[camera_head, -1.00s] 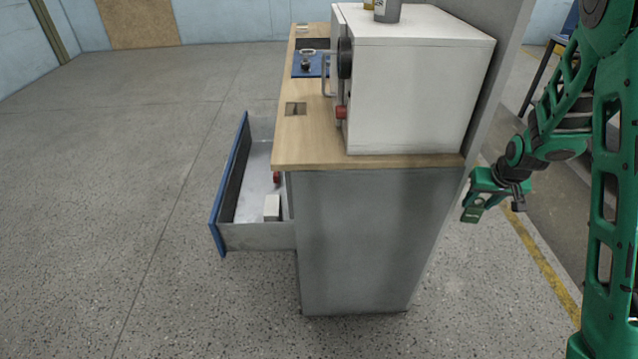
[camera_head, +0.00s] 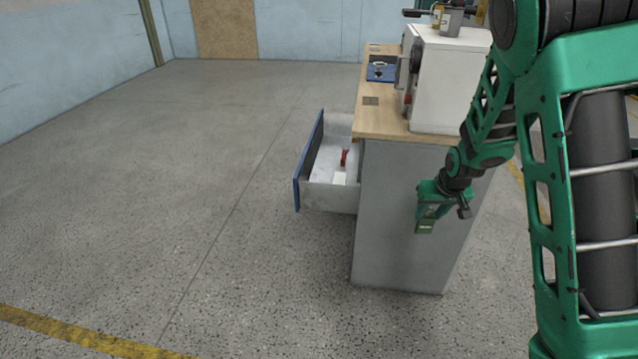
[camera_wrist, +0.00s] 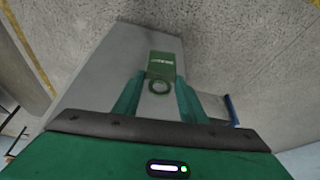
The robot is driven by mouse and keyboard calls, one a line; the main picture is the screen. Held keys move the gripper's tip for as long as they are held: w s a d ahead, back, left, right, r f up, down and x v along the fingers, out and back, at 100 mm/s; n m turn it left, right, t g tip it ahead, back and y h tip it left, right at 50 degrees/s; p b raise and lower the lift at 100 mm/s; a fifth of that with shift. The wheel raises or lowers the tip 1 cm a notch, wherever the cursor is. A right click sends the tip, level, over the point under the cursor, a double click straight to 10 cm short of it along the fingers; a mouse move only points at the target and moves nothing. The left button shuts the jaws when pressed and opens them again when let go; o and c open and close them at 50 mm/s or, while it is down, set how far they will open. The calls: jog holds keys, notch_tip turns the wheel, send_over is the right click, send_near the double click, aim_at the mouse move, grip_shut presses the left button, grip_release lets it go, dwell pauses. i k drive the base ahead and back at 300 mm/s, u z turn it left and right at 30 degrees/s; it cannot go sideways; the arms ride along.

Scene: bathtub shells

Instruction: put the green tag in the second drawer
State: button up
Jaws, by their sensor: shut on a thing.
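My gripper (camera_head: 431,212) is shut on the green tag (camera_head: 425,226), which hangs below the fingers in front of the cabinet's grey side panel. In the wrist view the green tag (camera_wrist: 161,66) sits between the fingertips, with a round ring at its near end. An open drawer (camera_head: 327,197) with a blue front sticks out to the left of the cabinet, left of my gripper and apart from it. A red item (camera_head: 344,157) and a white block (camera_head: 339,178) lie inside it. I cannot tell from here which drawer in the stack it is.
The cabinet (camera_head: 400,220) has a wooden top (camera_head: 385,122) bearing a white box-shaped machine (camera_head: 450,85) and a blue mat (camera_head: 381,70). The floor to the left and in front is clear. A yellow line (camera_head: 90,342) crosses it at lower left.

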aim_at(340, 169)
jog(key=u, duration=0.05)
jog(key=k, duration=0.25)
jog(key=u, duration=0.75)
jog(key=i, duration=2.15)
jog(key=z, duration=0.5)
jog(key=i, duration=0.65)
